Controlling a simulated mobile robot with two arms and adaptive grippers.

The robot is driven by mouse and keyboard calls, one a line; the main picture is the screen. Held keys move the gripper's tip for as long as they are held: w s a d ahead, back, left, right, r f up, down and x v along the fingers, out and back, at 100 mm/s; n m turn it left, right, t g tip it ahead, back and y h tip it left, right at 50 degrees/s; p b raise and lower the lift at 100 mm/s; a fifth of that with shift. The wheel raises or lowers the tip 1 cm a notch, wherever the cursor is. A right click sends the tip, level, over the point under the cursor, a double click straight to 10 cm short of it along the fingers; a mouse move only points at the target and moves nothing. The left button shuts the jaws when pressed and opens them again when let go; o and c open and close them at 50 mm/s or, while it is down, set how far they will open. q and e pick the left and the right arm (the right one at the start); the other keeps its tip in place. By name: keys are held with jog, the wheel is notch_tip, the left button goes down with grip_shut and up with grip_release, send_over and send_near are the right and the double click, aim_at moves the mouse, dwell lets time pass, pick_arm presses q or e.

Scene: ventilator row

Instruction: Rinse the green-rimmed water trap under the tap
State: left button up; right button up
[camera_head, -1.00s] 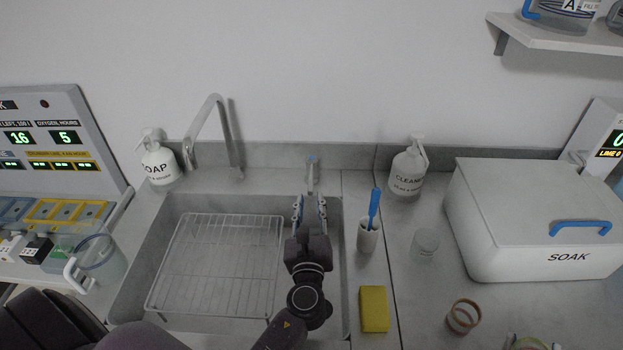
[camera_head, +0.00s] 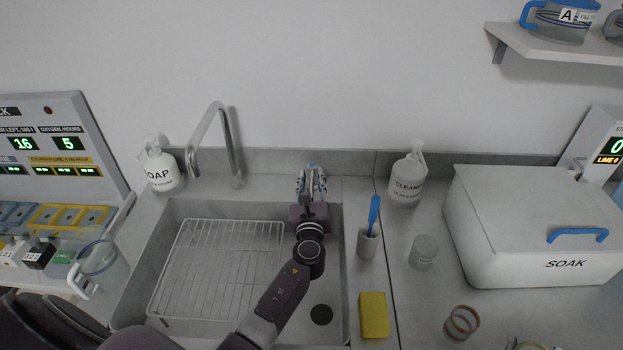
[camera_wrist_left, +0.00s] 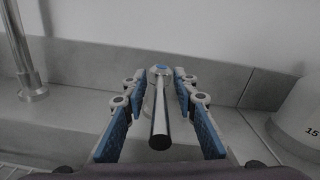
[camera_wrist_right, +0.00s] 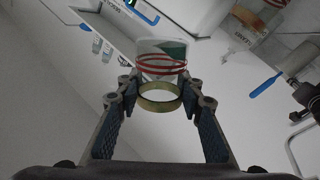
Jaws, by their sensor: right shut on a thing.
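The water trap (camera_wrist_right: 160,97) shows an olive-green rim between the fingertips of my right gripper (camera_wrist_right: 158,90), which is shut on it. A pale cup-like body with red lines shows just beyond the rim; I cannot tell if it is the same piece. Only a sliver of green rim (camera_head: 528,345) shows at the bottom of the head view. My left gripper (camera_head: 312,182) is open at the small blue-topped tap lever (camera_wrist_left: 160,110), one finger on each side, without visible contact. The tall curved tap (camera_head: 215,140) stands left of it, behind the sink (camera_head: 335,270).
A wire rack (camera_head: 220,265) lies in the sink. Soap (camera_head: 160,170) and cleaner (camera_head: 406,180) bottles stand behind.

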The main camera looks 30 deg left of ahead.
pick_arm(q)
jog(key=shift+c, duration=0.6)
grip_shut()
jog(key=shift+w+d+f+n+g+y+b, duration=0.2)
jog(key=shift+d+n+g+y+b, duration=0.15)
jog(key=shift+n+g+y+b, duration=0.45)
pick_arm(e)
jog(key=shift+f, duration=0.85)
pick_arm(q)
jog(key=shift+w+d+r+n+y+b, duration=0.1)
jog(key=shift+n+y+b, duration=0.05)
jog(key=shift+y+b, duration=0.2)
jog(key=shift+d+r+n+y+b, duration=0.1)
jog(key=shift+n+y+b, duration=0.1)
jog(key=shift+y, duration=0.25)
pick_arm(e)
jog(key=shift+f, duration=0.5)
pick_arm(q)
jog(key=shift+o, duration=0.6)
grip_release()
